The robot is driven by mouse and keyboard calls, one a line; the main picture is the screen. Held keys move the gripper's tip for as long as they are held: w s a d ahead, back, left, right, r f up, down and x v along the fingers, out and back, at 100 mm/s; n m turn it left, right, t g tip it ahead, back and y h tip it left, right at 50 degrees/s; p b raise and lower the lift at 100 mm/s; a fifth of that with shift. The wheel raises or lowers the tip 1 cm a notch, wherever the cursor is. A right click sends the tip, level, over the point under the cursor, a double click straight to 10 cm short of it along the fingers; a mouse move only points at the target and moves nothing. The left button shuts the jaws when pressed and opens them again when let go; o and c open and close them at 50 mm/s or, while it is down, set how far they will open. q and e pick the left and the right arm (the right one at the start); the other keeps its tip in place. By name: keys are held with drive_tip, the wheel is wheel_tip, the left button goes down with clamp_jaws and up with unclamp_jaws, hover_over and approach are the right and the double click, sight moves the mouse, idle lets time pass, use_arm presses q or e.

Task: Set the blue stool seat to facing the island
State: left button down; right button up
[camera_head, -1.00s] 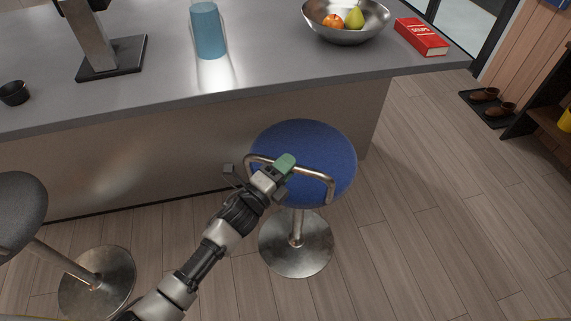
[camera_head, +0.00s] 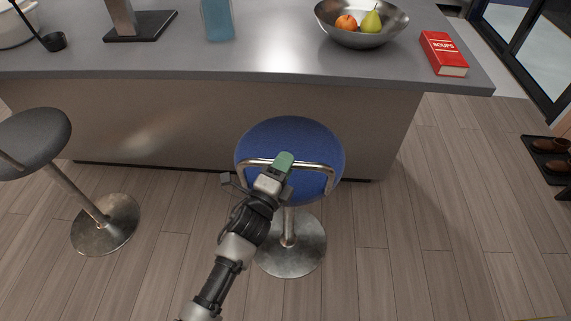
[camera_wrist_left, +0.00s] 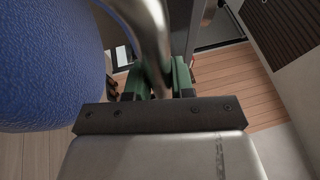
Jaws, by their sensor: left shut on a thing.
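The blue stool seat (camera_head: 291,138) stands in front of the island (camera_head: 240,120) on a metal post with a round base (camera_head: 291,246). Its curved metal rail (camera_head: 300,164) runs along the near side of the seat, the side away from the island, and looks about parallel to the island's edge. My left gripper (camera_head: 281,166) is shut on this rail, left of its middle. In the left wrist view the green-padded fingers (camera_wrist_left: 158,78) lie around the metal bar (camera_wrist_left: 150,35), with the blue seat (camera_wrist_left: 50,65) at the left. My right gripper is not in view.
A grey stool (camera_head: 35,140) stands to the left.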

use_arm(q)
drive_tip(key=shift+d+f, duration=0.1)
drive_tip(key=shift+d, duration=0.1)
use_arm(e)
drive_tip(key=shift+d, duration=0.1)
use_arm(q)
drive_tip(key=c, duration=1)
unclamp_jaws()
drive_tip(key=shift+o, duration=0.2)
drive_tip(key=v, duration=1)
drive_tip(key=shift+s+a, duration=0.25)
drive_tip(key=shift+s, duration=0.1)
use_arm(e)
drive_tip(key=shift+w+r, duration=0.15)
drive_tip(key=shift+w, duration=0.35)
use_arm(q)
drive_tip(key=shift+f, duration=0.1)
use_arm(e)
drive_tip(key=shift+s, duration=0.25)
